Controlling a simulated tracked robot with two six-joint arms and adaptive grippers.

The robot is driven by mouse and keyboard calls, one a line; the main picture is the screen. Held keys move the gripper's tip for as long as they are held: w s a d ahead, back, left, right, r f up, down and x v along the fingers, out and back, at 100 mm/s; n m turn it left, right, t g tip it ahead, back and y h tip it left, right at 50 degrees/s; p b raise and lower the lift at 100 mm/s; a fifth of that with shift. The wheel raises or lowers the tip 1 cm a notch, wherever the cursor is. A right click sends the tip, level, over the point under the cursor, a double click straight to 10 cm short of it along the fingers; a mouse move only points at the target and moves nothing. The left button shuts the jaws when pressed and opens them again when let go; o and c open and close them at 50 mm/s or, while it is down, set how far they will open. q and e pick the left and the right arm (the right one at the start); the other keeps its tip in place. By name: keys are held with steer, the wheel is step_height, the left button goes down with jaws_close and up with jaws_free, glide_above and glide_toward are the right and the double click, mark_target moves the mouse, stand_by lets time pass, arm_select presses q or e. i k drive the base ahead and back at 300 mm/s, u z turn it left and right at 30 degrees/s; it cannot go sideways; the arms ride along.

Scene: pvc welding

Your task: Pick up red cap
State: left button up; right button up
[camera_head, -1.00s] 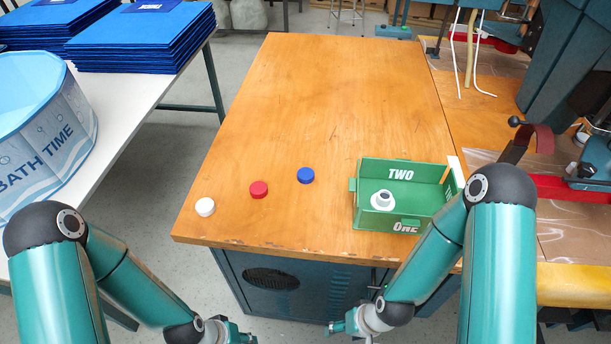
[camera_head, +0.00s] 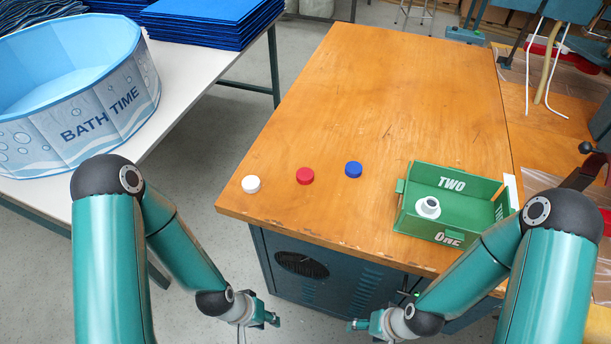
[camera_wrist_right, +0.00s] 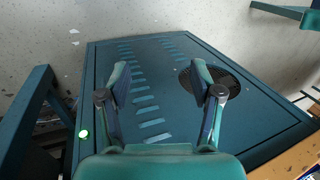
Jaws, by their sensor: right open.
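The red cap (camera_head: 305,176) lies on the wooden table (camera_head: 400,100) near its front edge, between a white cap (camera_head: 251,184) on its left and a blue cap (camera_head: 353,169) on its right. My left gripper (camera_head: 274,319) is low in front of the table, below its top; its fingers are too small to tell open or shut. My right gripper (camera_head: 352,325) is also low in front of the table, apart from the caps. In the right wrist view my right gripper (camera_wrist_right: 165,95) is open and empty, facing the cabinet front (camera_wrist_right: 165,60) under the table.
A green box (camera_head: 455,187) marked "TWO" and "ONE" stands at the table's right, with a white fitting (camera_head: 428,208) in it. A white side table (camera_head: 195,90) at left holds a blue tub (camera_head: 75,100) and blue stacks (camera_head: 215,25). The table's middle is clear.

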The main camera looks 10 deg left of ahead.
mark_target(304, 176)
steer(key=u, duration=1.5)
steer(key=i, duration=0.15)
steer(key=z, duration=3.2)
steer(key=k, duration=1.35)
steer(key=u, duration=1.6)
steer(key=i, duration=1)
steer(key=u, duration=0.1)
